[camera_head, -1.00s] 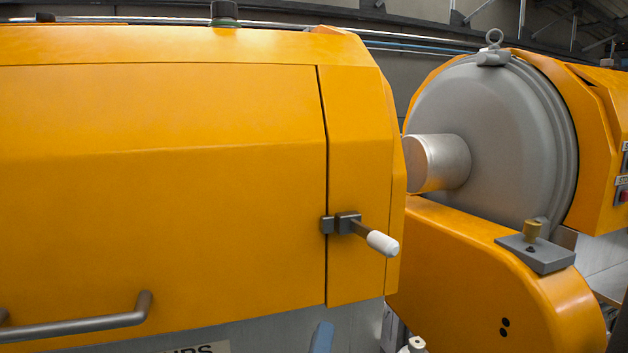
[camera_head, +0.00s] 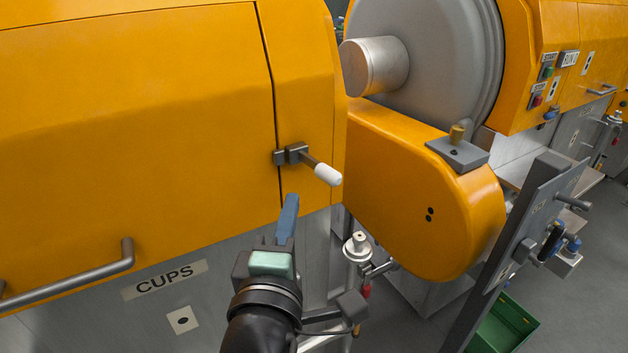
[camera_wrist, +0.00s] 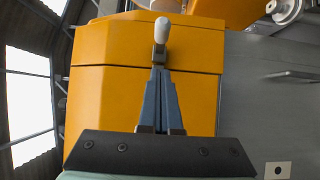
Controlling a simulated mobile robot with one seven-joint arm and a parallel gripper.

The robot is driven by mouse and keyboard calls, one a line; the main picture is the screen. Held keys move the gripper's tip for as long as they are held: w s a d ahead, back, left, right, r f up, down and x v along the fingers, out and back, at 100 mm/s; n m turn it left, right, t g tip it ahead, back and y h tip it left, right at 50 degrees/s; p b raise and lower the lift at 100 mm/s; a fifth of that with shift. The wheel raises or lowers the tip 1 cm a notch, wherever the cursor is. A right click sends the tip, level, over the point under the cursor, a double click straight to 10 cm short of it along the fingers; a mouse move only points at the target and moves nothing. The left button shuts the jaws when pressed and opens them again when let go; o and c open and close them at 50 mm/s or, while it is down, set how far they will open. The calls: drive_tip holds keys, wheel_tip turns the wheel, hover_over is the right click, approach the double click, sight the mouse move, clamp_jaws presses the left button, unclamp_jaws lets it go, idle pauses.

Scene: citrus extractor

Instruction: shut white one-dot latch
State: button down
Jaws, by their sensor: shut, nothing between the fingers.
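The white-tipped latch (camera_head: 323,173) sits on a dark bracket across the seam of the orange cover. Its handle sticks outward, to the right and slightly down. A label with one dot (camera_head: 183,320) is on the grey panel below the CUPS plate. My gripper (camera_head: 289,199) is below and left of the latch handle, its blue fingers together with nothing held. In the wrist view the latch's white grip (camera_wrist: 162,30) stands just beyond the closed fingertips (camera_wrist: 159,70). Whether they touch it cannot be told.
An orange rounded housing (camera_head: 425,200) with two dots stands to the right. A valve-like fitting (camera_head: 356,245) is right of my gripper. A bar handle (camera_head: 75,280) is at the lower left. A grey upright panel (camera_head: 520,235) and a green crate (camera_head: 505,325) are at the right.

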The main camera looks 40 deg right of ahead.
sight(318, 175)
drive_tip(key=shift+w+d+p, duration=0.2)
drive_tip(key=shift+d+p, duration=0.1)
drive_tip(key=shift+d, duration=0.65)
drive_tip(key=shift+w+d+p, duration=0.15)
drive_tip(key=shift+d+p, duration=0.2)
drive_tip(key=shift+d, duration=0.55)
drive_tip(key=shift+w+d+p, duration=0.2)
drive_tip(key=shift+d+p, duration=0.1)
drive_tip(key=shift+d, duration=0.65)
drive_tip(key=shift+d+n+p, duration=0.15)
drive_tip(key=shift+n+p, duration=0.15)
drive_tip(key=shift+p, duration=0.05)
